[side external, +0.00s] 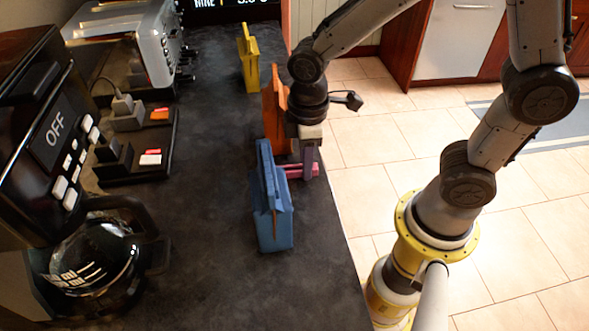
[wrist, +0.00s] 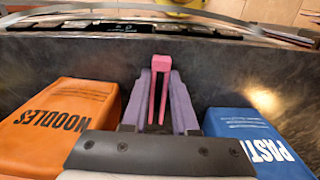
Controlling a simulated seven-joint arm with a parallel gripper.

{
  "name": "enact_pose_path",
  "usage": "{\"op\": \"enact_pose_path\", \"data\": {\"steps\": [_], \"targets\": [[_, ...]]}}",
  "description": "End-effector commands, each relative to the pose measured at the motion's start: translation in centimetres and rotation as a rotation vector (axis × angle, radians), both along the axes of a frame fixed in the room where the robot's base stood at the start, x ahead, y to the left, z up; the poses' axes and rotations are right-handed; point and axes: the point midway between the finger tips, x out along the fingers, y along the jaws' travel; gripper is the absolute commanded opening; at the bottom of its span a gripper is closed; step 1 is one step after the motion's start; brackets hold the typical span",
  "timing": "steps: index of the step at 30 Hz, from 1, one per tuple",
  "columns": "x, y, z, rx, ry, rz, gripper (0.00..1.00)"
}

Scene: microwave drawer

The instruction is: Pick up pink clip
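The pink clip (wrist: 160,63) is in the middle of the wrist view, its two prongs pointing toward the camera. In the side view the pink clip (side external: 302,171) shows low at the counter's right edge, between the blue bag and the orange bag. My gripper (wrist: 161,76) has its two purple-grey fingers on either side of the clip. In the side view my gripper (side external: 308,168) points down with its fingertips at the clip. The fingers are close to the clip; I cannot tell whether they press on it, nor whether the clip rests on the counter.
The orange noodles bag (wrist: 62,125) and blue pasta bag (wrist: 258,140) flank the gripper closely. A yellow bag (side external: 249,62) stands farther back. A coffee machine (side external: 75,170), a toaster (side external: 135,45) and a black stand (side external: 163,172) line the left. The counter's middle (side external: 205,190) is clear.

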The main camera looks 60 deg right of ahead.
Motion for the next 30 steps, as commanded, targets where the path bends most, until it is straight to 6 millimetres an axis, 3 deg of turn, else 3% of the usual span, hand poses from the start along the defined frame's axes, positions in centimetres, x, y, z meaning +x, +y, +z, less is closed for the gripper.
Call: {"op": "enact_pose_path", "data": {"steps": [3,19,25,30], "targets": [[0.0,0.0,0.0,0.000,0.000,0.000,0.00],[0.0,0.0,0.8,0.000,-0.001,0.000,0.00],[-0.1,0.0,3.6,0.002,-0.006,0.000,0.00],[-2.9,-0.9,7.0,0.003,-0.009,0.000,0.00]]}}
